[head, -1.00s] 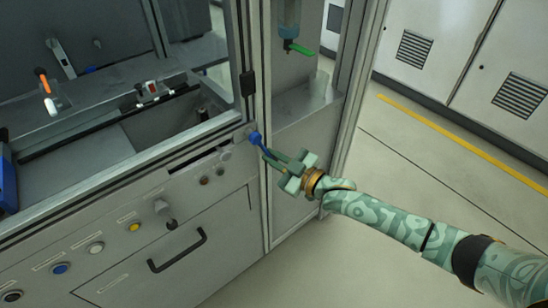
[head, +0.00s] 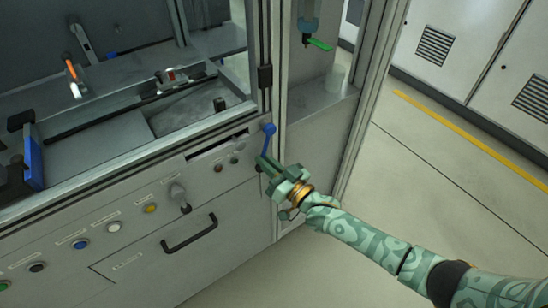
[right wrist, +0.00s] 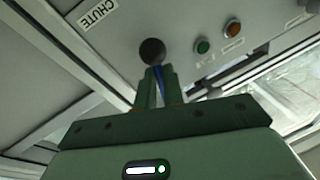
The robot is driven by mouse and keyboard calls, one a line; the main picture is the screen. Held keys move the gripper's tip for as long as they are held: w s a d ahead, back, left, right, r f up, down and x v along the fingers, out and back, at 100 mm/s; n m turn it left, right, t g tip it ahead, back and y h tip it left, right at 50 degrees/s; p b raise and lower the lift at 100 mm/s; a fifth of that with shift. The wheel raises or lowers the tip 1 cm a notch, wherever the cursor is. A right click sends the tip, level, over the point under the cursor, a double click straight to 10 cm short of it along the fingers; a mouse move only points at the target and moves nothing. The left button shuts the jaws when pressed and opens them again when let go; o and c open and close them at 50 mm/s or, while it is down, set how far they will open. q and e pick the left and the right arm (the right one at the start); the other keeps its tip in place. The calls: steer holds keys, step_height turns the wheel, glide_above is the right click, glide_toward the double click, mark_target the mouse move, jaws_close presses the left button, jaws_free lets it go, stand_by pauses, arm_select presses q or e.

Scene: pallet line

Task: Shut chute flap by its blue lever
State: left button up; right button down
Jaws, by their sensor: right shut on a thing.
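The blue lever (head: 267,141) is on the front of the grey machine at its right corner post, with a round blue end at the top and its stem running down. My right gripper (head: 264,163) is at the lower part of the stem, shut on it. In the right wrist view, a strip of the blue lever (right wrist: 159,74) shows between the closed fingers (right wrist: 153,88), with a dark round knob (right wrist: 152,51) just beyond the tips. A "CHUTE" label (right wrist: 97,14) is on the panel there. I cannot make out the flap clearly. My left gripper is out of view.
A dark slot (head: 217,146) is in the panel left of the lever. Several buttons and a black drawer handle (head: 189,232) are lower left. The floor at right is clear.

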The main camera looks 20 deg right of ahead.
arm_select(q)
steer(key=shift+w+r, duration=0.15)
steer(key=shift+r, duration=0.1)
arm_select(e)
steer(key=shift+s+a+r+m, duration=0.1)
steer(key=shift+s+a+m, duration=0.05)
steer(key=shift+a+m, duration=0.35)
steer(key=shift+s+a+r+m, duration=0.15)
steer(key=shift+a+m, duration=0.1)
steer(key=shift+m, duration=0.35)
steer(key=c, duration=1.5)
jaws_free()
arm_select(q)
steer(key=shift+p, duration=0.3)
arm_select(e)
steer(key=shift+s, duration=0.1)
